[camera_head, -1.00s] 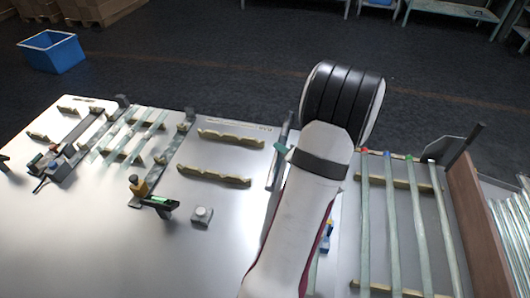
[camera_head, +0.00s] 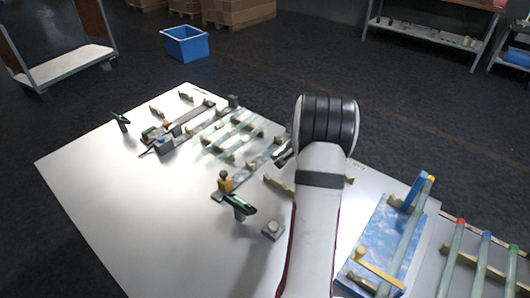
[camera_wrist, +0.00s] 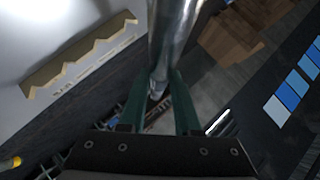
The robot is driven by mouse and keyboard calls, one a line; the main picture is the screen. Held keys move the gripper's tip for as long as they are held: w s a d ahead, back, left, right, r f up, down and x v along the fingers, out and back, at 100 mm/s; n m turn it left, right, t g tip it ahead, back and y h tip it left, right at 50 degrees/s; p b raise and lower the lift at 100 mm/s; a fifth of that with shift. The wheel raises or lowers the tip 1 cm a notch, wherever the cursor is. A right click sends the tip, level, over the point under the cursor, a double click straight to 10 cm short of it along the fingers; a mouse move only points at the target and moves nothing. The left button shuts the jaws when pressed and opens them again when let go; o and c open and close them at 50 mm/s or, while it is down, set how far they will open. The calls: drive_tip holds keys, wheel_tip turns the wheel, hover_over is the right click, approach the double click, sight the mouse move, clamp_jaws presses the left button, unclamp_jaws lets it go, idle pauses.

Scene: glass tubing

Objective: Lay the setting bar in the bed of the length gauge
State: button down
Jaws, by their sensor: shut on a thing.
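In the wrist view my gripper (camera_wrist: 160,100) has its two green fingers closed on a shiny metal bar (camera_wrist: 174,40), which I take to be the setting bar. The bar runs up out of the top of that view, clear of the table. In the head view my arm hides the fingers and most or all of the bar. What looks like the length gauge is a narrow grey rail (camera_head: 258,166) left of my arm, with a brass-coloured block (camera_head: 225,183) at its near end. A dark readout with a green screen (camera_head: 239,203) stands beside it.
Pale glass tubes (camera_head: 228,134) lie across rests left of the rail. A small grey block (camera_head: 272,230) sits nearby. A blue-topped fixture (camera_head: 378,245) and tubes with coloured ends (camera_head: 484,255) are on the right. The table's left front is clear. A notched rest (camera_wrist: 82,55) shows in the wrist view.

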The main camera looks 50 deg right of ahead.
drive_tip(key=w+a+f, duration=0.1)
drive_tip(key=w+f, duration=0.2)
drive_tip(key=w, duration=0.1)
drive_tip(key=w+a+f, duration=0.1)
drive_tip(key=w+f, duration=0.7)
drive_tip(key=w, duration=0.1)
drive_tip(key=shift+a, duration=0.4)
drive_tip(key=shift+f, duration=0.1)
drive_tip(key=shift+f, duration=0.5)
drive_tip(key=c, duration=0.6)
unclamp_jaws()
